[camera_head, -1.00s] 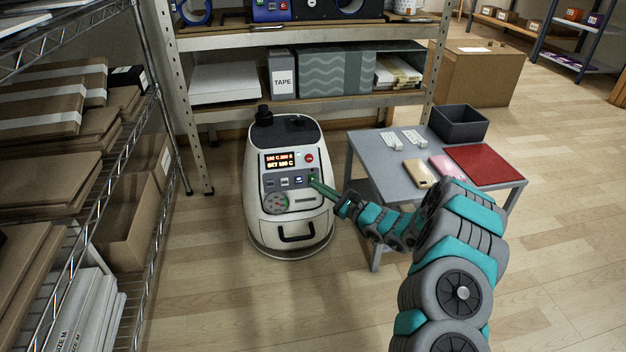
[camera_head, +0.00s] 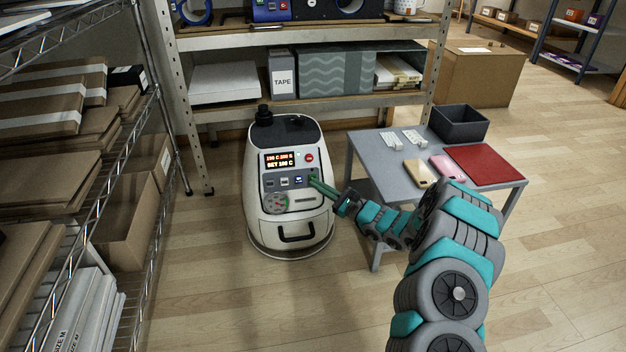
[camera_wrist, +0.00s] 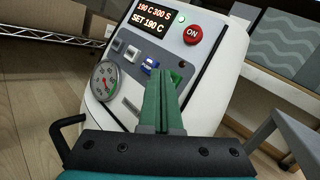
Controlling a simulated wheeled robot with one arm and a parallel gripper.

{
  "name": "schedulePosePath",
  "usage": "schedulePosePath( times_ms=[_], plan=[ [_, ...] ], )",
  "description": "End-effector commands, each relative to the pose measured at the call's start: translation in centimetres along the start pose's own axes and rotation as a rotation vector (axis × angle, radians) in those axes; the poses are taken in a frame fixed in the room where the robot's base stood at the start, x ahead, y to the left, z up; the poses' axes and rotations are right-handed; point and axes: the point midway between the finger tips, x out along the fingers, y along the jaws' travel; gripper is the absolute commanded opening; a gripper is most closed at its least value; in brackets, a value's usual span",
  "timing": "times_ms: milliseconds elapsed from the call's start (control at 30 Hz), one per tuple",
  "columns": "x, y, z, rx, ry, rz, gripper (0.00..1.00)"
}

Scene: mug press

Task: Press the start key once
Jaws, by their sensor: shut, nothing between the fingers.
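The white mug press (camera_head: 290,205) stands on the floor in front of the shelf. Its lit display (camera_wrist: 150,25) reads 190 C 300 S and SET 190 C in the wrist view. Below is a row of keys: grey ones, a blue one (camera_wrist: 150,66) and a green key (camera_wrist: 177,77) at the right end; its label is not readable. My gripper (camera_wrist: 160,72), with green fingers, is shut and empty. Its tips are at the green key and partly cover it; I cannot tell whether they touch. In the head view my gripper (camera_head: 312,181) reaches the panel from the right.
A red ON button (camera_wrist: 193,34) and a small green lamp (camera_wrist: 181,19) sit above the keys; a round gauge (camera_wrist: 104,81) is at left. A grey table (camera_head: 400,187) stands close right of the press. A wire rack (camera_head: 150,150) is at left.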

Motion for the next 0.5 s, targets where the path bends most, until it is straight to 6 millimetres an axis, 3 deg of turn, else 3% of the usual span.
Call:
schedulePosePath(
  times_ms=[500],
  plan=[
    [0.39,-0.57,-0.17,-0.005,-0.002,-0.004,0.0]
  ],
)
